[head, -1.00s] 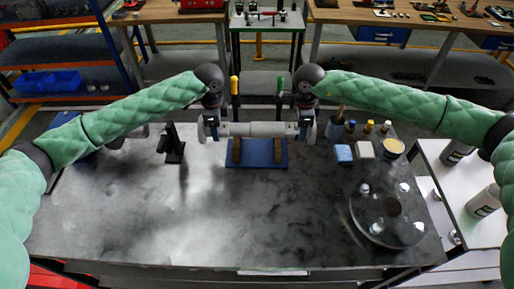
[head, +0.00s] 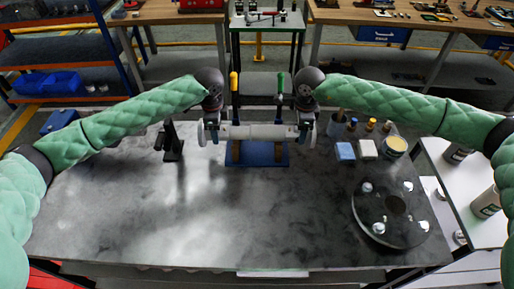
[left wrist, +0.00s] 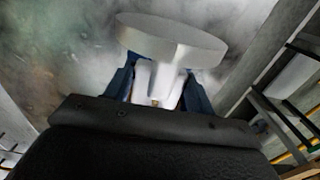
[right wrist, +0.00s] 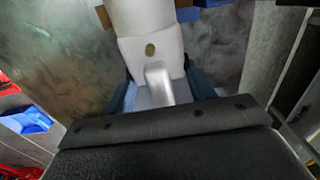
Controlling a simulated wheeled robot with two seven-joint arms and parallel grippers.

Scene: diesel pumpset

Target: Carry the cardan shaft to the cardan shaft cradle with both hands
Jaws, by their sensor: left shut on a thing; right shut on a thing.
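The cardan shaft (head: 255,131) is a pale grey tube with wider ends, held level across the far edge of the bench. My left gripper (head: 211,122) is shut on its left end. In the left wrist view the jaws (left wrist: 156,85) close on the shaft just behind its round flange (left wrist: 170,40). My right gripper (head: 304,122) is shut on its right end; the right wrist view shows the jaws (right wrist: 158,85) around the pale end piece (right wrist: 150,48). A blue stand with two brown uprights, likely the cradle (head: 264,158), is directly below the shaft. I cannot tell whether they touch.
Two dark posts with yellow (head: 234,82) and green (head: 280,82) tops rise behind the shaft. A black stand (head: 172,142) is at left. Blocks, a tin (head: 395,147) and a dark disc (head: 390,214) occupy the right. The bench's front middle is clear.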

